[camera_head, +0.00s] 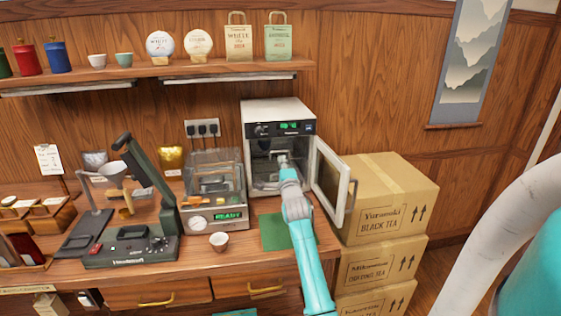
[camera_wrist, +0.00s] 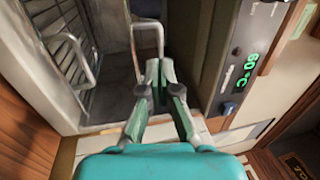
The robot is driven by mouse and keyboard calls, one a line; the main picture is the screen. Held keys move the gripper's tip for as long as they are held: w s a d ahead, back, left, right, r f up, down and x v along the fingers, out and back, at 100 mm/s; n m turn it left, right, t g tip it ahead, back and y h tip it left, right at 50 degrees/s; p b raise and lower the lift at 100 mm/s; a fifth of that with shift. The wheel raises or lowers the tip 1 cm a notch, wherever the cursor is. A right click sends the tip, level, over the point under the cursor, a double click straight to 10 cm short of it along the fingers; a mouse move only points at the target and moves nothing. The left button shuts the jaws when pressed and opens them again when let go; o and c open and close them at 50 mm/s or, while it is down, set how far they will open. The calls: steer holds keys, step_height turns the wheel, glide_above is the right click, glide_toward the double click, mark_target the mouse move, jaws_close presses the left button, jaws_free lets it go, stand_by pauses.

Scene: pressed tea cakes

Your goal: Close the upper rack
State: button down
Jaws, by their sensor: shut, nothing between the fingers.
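The small white oven (camera_head: 278,110) stands on the counter with its door (camera_head: 330,175) swung open to the right. Its dark inside also shows in the wrist view, turned on its side. A U-shaped metal handle (camera_wrist: 149,24), nearest the control panel, appears to be the upper rack's. A second handle (camera_wrist: 76,58), farther from the panel, appears to be the lower rack's. My gripper (camera_head: 282,160) is at the oven's opening, and its shut, empty fingertips (camera_wrist: 159,68) are right by the upper handle. I cannot tell whether they touch it. My arm hides part of the racks in the head view.
Stacked cardboard boxes (camera_head: 385,197) stand right of the oven, close to the open door. A clear-lidded machine (camera_head: 214,180) stands to its left. A small cup (camera_head: 218,241) and green mat (camera_head: 274,232) lie in front. A shelf (camera_head: 150,70) hangs above left.

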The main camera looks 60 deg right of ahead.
steer(key=v, duration=1)
steer(key=shift+s+a, duration=0.25)
steer(key=shift+f, duration=0.1)
